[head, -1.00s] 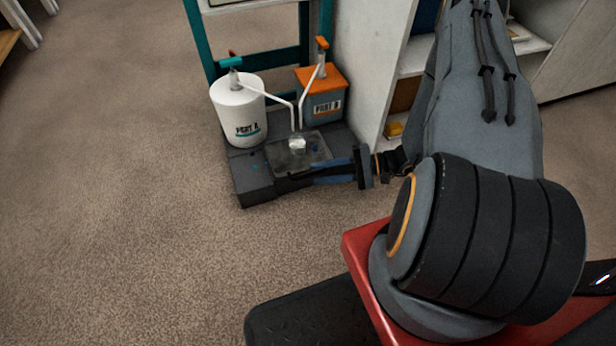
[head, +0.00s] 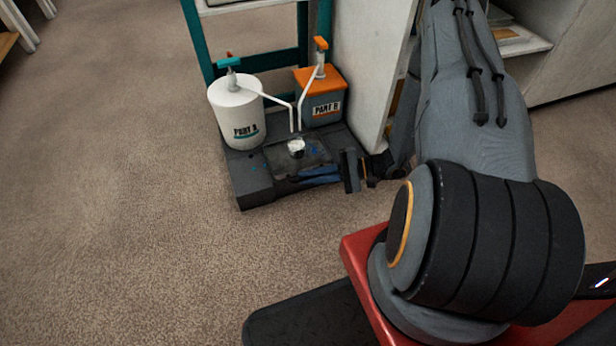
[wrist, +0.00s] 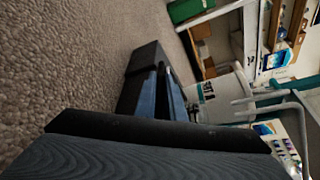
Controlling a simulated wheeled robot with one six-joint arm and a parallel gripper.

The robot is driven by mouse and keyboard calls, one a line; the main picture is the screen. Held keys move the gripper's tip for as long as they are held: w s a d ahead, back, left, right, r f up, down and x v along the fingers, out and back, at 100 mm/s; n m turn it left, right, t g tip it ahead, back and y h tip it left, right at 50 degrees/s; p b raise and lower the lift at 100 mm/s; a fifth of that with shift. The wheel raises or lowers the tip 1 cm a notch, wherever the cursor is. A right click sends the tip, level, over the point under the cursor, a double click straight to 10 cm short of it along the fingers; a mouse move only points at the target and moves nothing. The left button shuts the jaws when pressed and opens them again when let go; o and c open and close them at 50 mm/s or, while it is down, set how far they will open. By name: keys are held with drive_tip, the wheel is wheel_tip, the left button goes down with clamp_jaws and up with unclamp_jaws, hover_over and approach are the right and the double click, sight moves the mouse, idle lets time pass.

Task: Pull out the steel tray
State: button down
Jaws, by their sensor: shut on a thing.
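The steel tray (head: 315,152) is a dark, flat plate set in the black base of the pump stand, under two thin spouts, in the head view. A small whitish cup (head: 296,147) stands on it. My gripper (head: 305,179) reaches in from the right, low along the tray's front edge. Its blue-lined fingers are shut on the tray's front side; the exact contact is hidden. In the wrist view, my gripper's fingers (wrist: 155,100) extend away toward the black base, and I cannot make out the tray there.
A white PART bottle (head: 236,110) and an orange-lidded PART B box (head: 320,100) stand behind the tray, their spouts (head: 295,115) above the cup. A pale shelf wall (head: 365,75) rises close on the right. Open carpet (head: 150,240) lies in front and left.

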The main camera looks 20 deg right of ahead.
drive_tip(key=shift+s, duration=0.1)
drive_tip(key=s+p, duration=0.7)
drive_tip(key=s, duration=0.5)
drive_tip(key=shift+d, duration=0.1)
drive_tip(key=c, duration=1.8)
unclamp_jaws()
drive_tip(key=shift+c, duration=0.2)
drive_tip(key=p+v, duration=0.2)
drive_tip(key=v, duration=0.5)
drive_tip(key=shift+d, duration=0.35)
drive_tip(key=shift+r, duration=0.1)
